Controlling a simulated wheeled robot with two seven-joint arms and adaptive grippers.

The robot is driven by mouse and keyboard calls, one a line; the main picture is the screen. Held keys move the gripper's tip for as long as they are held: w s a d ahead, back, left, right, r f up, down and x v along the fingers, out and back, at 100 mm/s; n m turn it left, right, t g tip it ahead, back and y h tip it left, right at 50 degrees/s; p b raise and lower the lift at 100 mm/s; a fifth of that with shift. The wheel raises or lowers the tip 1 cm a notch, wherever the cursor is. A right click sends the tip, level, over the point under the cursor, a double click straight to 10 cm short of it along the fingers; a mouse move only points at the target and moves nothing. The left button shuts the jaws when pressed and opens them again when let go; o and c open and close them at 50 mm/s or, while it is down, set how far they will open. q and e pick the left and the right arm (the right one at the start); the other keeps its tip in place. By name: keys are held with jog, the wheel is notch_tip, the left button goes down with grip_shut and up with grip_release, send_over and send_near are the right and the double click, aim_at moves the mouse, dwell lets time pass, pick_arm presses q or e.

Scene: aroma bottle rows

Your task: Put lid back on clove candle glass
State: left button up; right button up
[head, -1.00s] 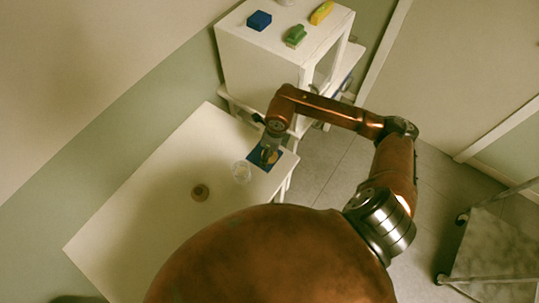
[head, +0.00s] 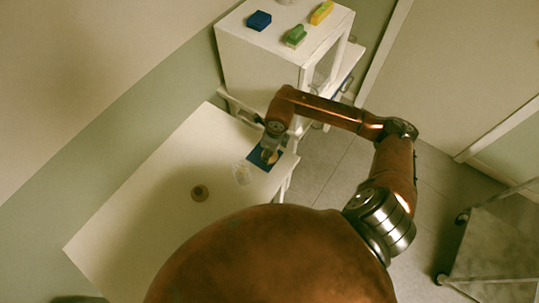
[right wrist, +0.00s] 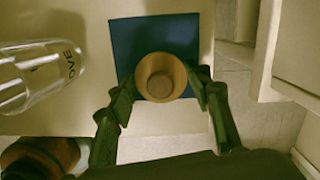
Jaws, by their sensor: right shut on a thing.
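The round wooden lid (right wrist: 161,77) is between the fingertips of my right gripper (right wrist: 161,88), which is shut on it. The lid is over a blue square mat (right wrist: 182,28); I cannot tell whether it touches the mat. The mat also shows in the head view (head: 255,158) near the table's far right corner. The clear clove glass (right wrist: 38,75), with partly visible dark lettering, stands left of the mat, apart from the gripper. It also shows in the head view (head: 243,173). My left gripper is not in view.
A small brown round object (head: 200,193) stands on the white table (head: 140,215), left of the glass. A white cabinet (head: 255,70) behind the table bears a blue block (head: 259,20), a green item (head: 295,37) and a yellow item (head: 321,12). The table's left part is clear.

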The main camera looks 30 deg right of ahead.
jog(key=shift+r, duration=0.1)
jog(key=shift+r, duration=0.6)
jog(key=s+a+r, duration=0.2)
jog(key=s+r, duration=0.9)
jog(key=s, duration=0.3)
jog(key=shift+r, duration=0.3)
jog(key=shift+p, duration=0.3)
